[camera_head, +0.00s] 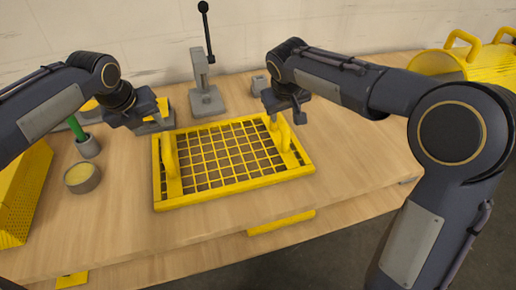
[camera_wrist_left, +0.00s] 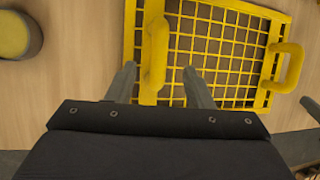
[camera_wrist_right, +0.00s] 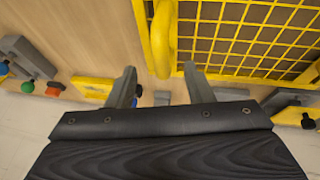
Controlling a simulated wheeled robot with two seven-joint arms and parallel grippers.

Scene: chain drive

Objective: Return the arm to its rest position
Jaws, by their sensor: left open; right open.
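The yellow mesh tray (camera_head: 230,195) with two upright handles lies on the wooden table in the head view. My left gripper (camera_head: 158,116) is at the tray's left handle side. In the left wrist view its open fingers (camera_wrist_left: 160,82) stand either side of the yellow handle (camera_wrist_left: 155,45), apart from it. My right gripper (camera_head: 290,115) is near the tray's right handle. In the right wrist view its open fingers (camera_wrist_right: 160,85) are spread, with the yellow handle (camera_wrist_right: 162,40) between and ahead of them. Neither gripper holds anything.
A grey lever press (camera_head: 206,100) stands behind the tray. A green-handled tool in a grey cup (camera_head: 87,147), a round tin (camera_head: 82,178) and a yellow perforated bin (camera_head: 22,190) are at left. Yellow items (camera_head: 480,62) stand at back right. The table front is clear.

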